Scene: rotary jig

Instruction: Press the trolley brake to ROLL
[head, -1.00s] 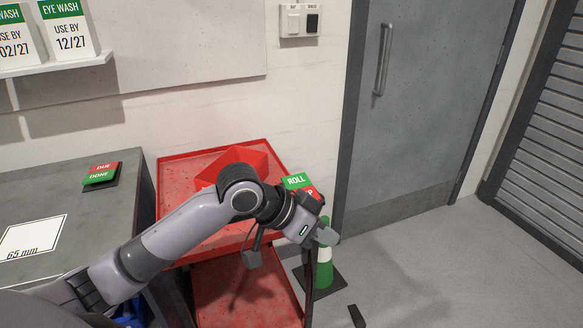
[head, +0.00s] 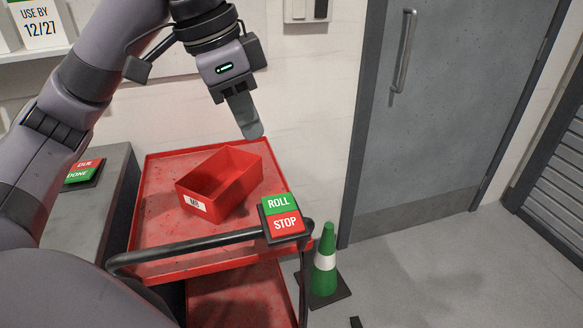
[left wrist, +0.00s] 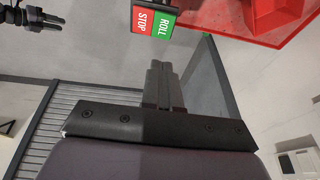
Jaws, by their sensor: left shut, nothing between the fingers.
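The trolley brake is a rocker with a green ROLL half (head: 278,204) and a red STOP half (head: 285,224), set at the right end of the red trolley's (head: 155,190) black handle (head: 190,246). It also shows at the top of the left wrist view, with ROLL (left wrist: 163,24) and STOP (left wrist: 143,20). I cannot tell which half is pressed in. My left gripper (head: 252,130) is shut and empty, pointing down above the back of the trolley. It is above and apart from the brake. In the left wrist view its fingers (left wrist: 158,68) are together.
A red M6 bin (head: 222,180) stands on the trolley's top tray. A green and white cone (head: 325,262) stands right of the trolley. A grey bench with a DUE/DONE rocker (head: 84,172) is at the left. A grey door (head: 440,110) is behind; the floor before it is clear.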

